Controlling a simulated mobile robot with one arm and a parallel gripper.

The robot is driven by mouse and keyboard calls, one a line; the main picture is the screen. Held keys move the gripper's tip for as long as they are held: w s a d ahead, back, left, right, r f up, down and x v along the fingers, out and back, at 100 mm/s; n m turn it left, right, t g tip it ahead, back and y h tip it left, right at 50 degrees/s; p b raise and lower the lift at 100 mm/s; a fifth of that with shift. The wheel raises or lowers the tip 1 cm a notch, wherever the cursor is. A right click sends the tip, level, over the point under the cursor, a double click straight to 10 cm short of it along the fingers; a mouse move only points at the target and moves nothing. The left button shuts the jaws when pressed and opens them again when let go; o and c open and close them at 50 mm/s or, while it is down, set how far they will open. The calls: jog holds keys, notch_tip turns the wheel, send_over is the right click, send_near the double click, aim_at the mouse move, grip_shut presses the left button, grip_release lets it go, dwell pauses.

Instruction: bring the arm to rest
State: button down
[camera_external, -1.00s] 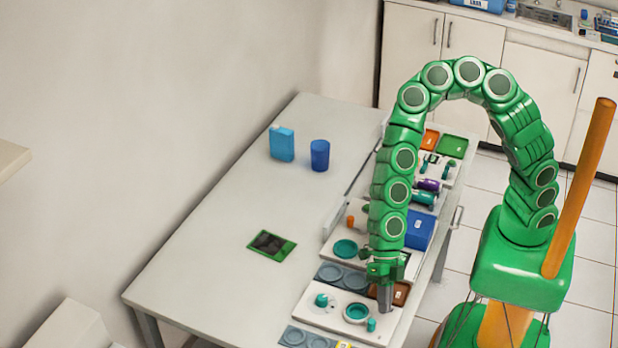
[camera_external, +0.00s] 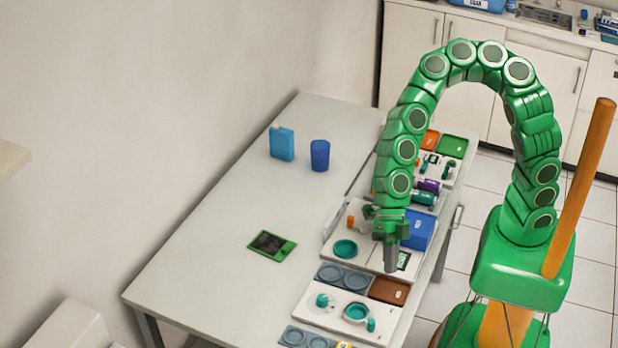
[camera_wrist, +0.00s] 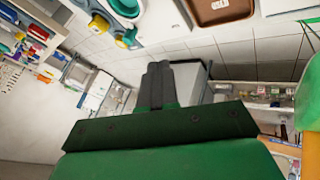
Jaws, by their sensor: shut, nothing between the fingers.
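My green segmented arm arches from its base at the right over the right side of the table in the external view. My gripper (camera_external: 391,258) points down above the white trays, a little behind the brown tray. Its grey fingers are together with nothing between them. In the wrist view the closed dark fingers (camera_wrist: 158,75) show in the middle, past the green wrist. Whether the fingertips touch anything below cannot be told, but they look clear of the trays.
Under and around my gripper are a teal dish (camera_external: 345,248), a blue box (camera_external: 417,229), a brown tray (camera_external: 389,290) and a teal ring-shaped dish (camera_external: 356,312). A blue cup (camera_external: 320,155), a light blue carton (camera_external: 282,143) and a green-framed tablet (camera_external: 272,246) stand or lie farther left. The table's left front is bare.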

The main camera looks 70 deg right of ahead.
jog(key=shift+d+r, duration=0.1)
jog(key=shift+r, duration=0.05)
jog(key=s+d+r+m+t+h, duration=0.15)
jog(key=d+r+m, duration=0.25)
jog(key=d+m, duration=0.45)
jog(key=s+d+r+m+h, duration=0.1)
jog(key=d+r+m+h, duration=0.4)
jog(key=d, duration=0.7)
jog(key=s+d+r+m, duration=0.2)
jog(key=s+d+m, duration=0.4)
jog(key=m, duration=0.3)
jog(key=s+d+r+m, duration=0.3)
jog(key=s+d+m, duration=0.3)
jog(key=d+m, duration=0.2)
jog(key=shift+s+d+r+m, duration=0.15)
jog(key=shift+d+m, duration=0.1)
jog(key=shift+m, duration=0.4)
